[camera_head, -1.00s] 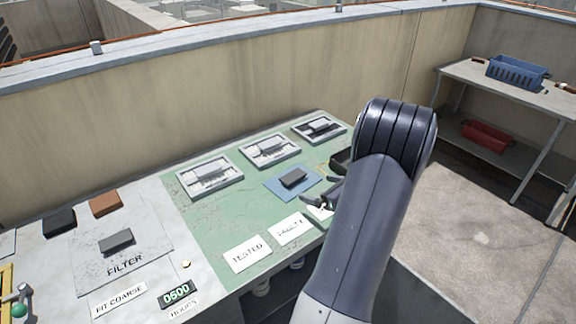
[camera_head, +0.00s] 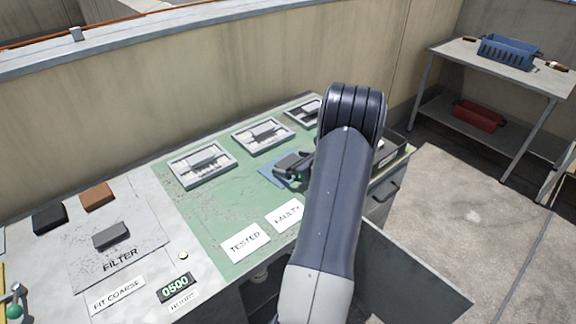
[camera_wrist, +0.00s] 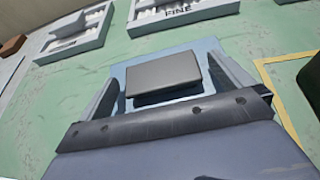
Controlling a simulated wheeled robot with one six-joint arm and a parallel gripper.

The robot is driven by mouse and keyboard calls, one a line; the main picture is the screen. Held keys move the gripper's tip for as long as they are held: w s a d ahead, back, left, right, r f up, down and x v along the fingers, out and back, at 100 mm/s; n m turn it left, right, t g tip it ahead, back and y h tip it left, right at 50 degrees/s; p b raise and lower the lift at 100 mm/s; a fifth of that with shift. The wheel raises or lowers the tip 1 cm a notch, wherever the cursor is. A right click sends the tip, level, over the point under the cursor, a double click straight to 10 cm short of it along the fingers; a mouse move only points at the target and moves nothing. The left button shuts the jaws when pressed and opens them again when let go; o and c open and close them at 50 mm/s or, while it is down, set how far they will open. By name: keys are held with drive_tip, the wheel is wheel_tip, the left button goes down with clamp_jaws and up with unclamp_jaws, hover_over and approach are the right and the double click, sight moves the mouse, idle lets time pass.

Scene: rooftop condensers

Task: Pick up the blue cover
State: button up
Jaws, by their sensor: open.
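The only blue flat piece on the green bench top is a thin blue square (camera_head: 267,172). It also shows in the wrist view (camera_wrist: 203,50). A dark grey block (camera_head: 287,161) lies on it; I cannot tell which of the two is meant by the blue cover. My gripper (camera_head: 292,170) is at the block, partly hidden by my arm. In the wrist view the open fingers of my gripper (camera_wrist: 168,88) stand on either side of the grey block (camera_wrist: 163,73), with the blue square beneath. Whether they touch the block is unclear.
Several grey frames (camera_head: 202,165) line the bench's back. TESTED (camera_head: 245,241) and FAULTY (camera_head: 286,214) cards lie in front. A FILTER plate (camera_head: 120,243) with another grey block (camera_head: 111,235) is left. A dark tray (camera_head: 392,150) is right of my arm. A wall runs behind.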

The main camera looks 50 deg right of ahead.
drive_tip(key=shift+w+f, duration=0.15)
drive_tip(key=shift+w, duration=0.2)
drive_tip(key=shift+c, duration=0.2)
drive_tip(key=c, duration=1)
